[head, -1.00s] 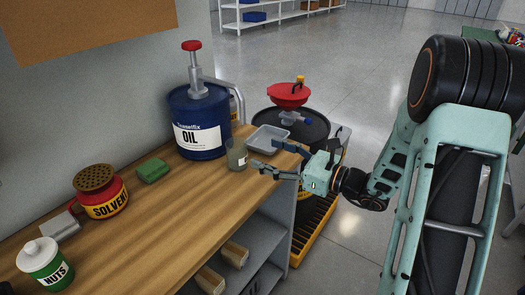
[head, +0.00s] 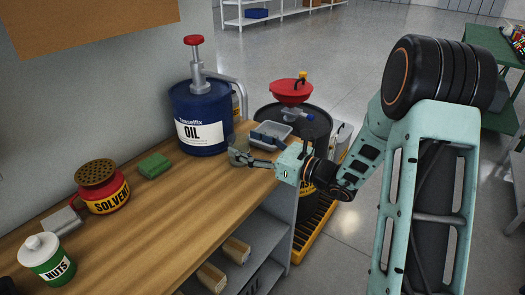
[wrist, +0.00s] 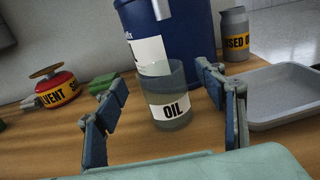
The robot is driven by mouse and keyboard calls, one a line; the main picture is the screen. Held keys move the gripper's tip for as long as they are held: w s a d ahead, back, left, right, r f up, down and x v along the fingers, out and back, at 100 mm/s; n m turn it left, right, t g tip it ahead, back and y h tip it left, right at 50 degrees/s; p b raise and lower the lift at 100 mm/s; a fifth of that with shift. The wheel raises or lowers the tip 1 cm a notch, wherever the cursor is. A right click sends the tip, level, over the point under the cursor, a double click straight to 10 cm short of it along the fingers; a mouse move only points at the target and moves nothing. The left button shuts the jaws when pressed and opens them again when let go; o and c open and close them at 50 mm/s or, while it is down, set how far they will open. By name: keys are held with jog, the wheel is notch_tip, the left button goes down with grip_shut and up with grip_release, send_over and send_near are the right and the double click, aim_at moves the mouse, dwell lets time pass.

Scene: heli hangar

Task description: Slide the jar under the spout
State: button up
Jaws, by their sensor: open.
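A clear jar (wrist: 167,95) labelled OIL stands upright on the wooden bench, in front of the blue oil drum (head: 199,118). It also shows in the head view (head: 239,146), partly covered by my fingers. My gripper (wrist: 166,110) is open, one finger on each side of the jar, with gaps visible in the wrist view. In the head view my gripper (head: 248,150) reaches in from the right, low over the bench. The drum carries a grey pump with a red knob (head: 193,40). A grey pipe (head: 233,85) curves down at the drum's right; its outlet is hard to make out.
A grey tray (wrist: 283,97) lies right of my gripper. A grey USED OIL can (wrist: 235,32) stands behind it. A green sponge (head: 154,165), a red SOLVENT can (head: 101,189) and a NUTS jar (head: 46,259) stand left. The bench's middle is clear.

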jog(key=shift+x, duration=1.6)
jog(key=c, duration=1.4)
